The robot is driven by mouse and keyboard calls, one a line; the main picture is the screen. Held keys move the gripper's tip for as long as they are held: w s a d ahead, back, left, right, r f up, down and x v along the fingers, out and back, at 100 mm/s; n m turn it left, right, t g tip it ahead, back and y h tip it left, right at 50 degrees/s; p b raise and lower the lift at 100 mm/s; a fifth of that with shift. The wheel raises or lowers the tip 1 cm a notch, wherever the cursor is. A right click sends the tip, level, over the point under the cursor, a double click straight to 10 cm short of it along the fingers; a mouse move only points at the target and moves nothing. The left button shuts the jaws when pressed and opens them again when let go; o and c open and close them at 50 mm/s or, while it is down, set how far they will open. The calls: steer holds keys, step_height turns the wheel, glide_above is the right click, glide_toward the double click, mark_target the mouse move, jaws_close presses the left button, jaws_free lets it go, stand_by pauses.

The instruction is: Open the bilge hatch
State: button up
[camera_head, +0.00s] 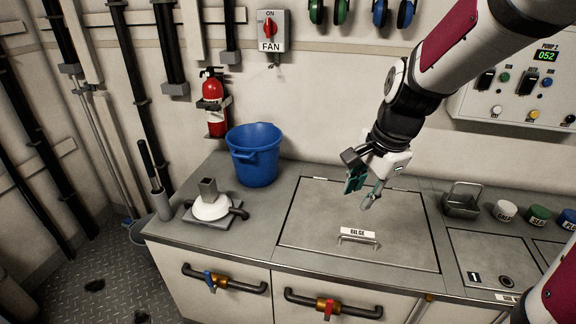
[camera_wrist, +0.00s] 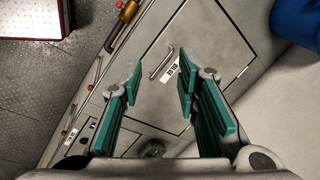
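The bilge hatch (camera_head: 340,215) is a large grey square panel set in the counter top, and it lies shut and flat. A metal bar handle (camera_head: 359,240) sits near its front edge, beside a white label reading BILGE (camera_head: 357,232). My gripper (camera_head: 363,190) is above the back right part of the hatch, apart from the handle. In the wrist view my gripper (camera_wrist: 160,92) has its green-padded fingers wide apart with nothing between them. The handle (camera_wrist: 161,63) and hatch (camera_wrist: 200,75) show beyond the fingertips.
A blue bucket (camera_head: 254,155) stands behind the hatch at left, near a white domed fitting with a grey post (camera_head: 210,205).

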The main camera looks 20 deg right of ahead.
mark_target(363, 239)
steer(key=w+d+f+m+g+h+b, duration=0.1)
steer(key=w+d+f+m+b, duration=0.1)
steer(key=w+d+f+m, duration=0.25)
steer(key=w+d+f+m+h+b, duration=0.1)
steer(key=w+d+f+m+b, duration=0.15)
steer(key=d+f, duration=0.4)
steer(key=shift+m, duration=0.4)
steer(key=b+x, duration=0.1)
steer(key=x, duration=0.4)
steer(key=a+b+x, duration=0.1)
steer(key=x, duration=0.4)
steer(key=s+a+b+x, duration=0.1)
steer(key=b+x, duration=0.1)
steer(key=x, duration=0.3)
steer(key=shift+a+f, duration=0.2)
steer(key=shift+a, duration=0.05)
jaws_close()
